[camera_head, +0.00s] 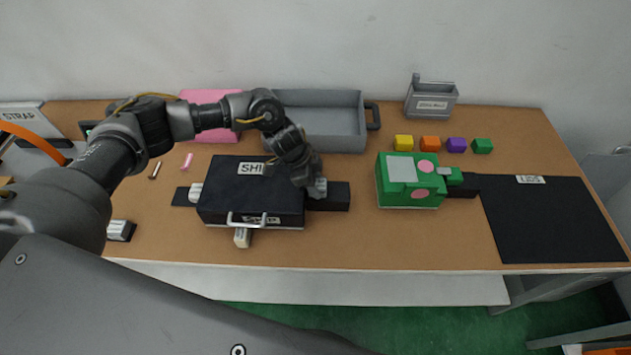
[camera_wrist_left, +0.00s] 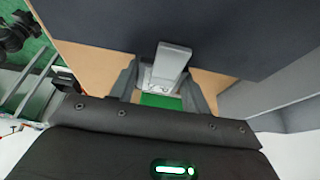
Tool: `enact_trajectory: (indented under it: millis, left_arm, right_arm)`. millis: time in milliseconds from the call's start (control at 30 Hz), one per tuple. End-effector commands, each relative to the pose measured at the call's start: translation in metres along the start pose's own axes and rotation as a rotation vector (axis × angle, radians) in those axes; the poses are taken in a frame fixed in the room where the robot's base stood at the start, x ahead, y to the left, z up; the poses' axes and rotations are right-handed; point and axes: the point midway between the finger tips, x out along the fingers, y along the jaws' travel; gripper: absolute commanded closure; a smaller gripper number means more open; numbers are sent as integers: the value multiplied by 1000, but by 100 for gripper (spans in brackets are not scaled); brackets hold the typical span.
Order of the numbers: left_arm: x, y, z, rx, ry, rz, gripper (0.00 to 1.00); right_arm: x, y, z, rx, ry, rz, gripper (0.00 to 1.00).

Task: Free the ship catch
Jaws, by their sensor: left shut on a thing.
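A black case (camera_head: 250,195) with a partly hidden label reading "SHI" (camera_head: 250,168) lies on the table. It has a metal handle (camera_head: 254,219) at its front. Pale grey catches show at its left side (camera_head: 196,192), at its front (camera_head: 242,238) and at its right side (camera_head: 320,186). My left gripper (camera_head: 311,185) is at the right side and shut on that catch. In the left wrist view the pale catch lever (camera_wrist_left: 172,62) stands between the two fingers (camera_wrist_left: 160,80), beside the dark case wall. My right gripper is not in view.
A grey tray (camera_head: 368,128) and a pink panel (camera_head: 212,96) lie behind the case. A green box (camera_head: 402,203), several coloured blocks (camera_head: 430,143), a grey bin (camera_head: 431,104) and a black mat (camera_head: 555,220) are to the right. Small pink (camera_head: 187,161) and brown pieces lie left.

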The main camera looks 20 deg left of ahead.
Motion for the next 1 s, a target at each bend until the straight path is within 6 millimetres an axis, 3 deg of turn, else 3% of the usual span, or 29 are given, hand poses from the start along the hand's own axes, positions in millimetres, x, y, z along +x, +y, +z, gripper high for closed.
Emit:
enact_trajectory:
  millis: [33, 167, 267, 533, 867, 900, 1000]
  left_arm:
    - [0, 0, 0, 0, 0, 0, 78]
    - [0, 0, 0, 0, 0, 0, 94]
    - [1, 0, -5, 0, 1, 1, 94]
    - [18, 0, -46, -2, 3, 1, 94]
    - [21, 0, -53, 1, 5, 1, 94]
    - [21, 0, -53, 1, 6, 1, 50]
    - [21, 0, -52, 0, 5, 1, 37]
  right_arm:
    - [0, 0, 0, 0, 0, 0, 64]
    - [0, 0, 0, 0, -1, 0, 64]
    - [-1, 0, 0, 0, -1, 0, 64]
    - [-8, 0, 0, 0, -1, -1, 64]
    - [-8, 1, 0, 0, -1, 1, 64]
    - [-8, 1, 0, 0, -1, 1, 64]
    - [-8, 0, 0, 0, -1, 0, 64]
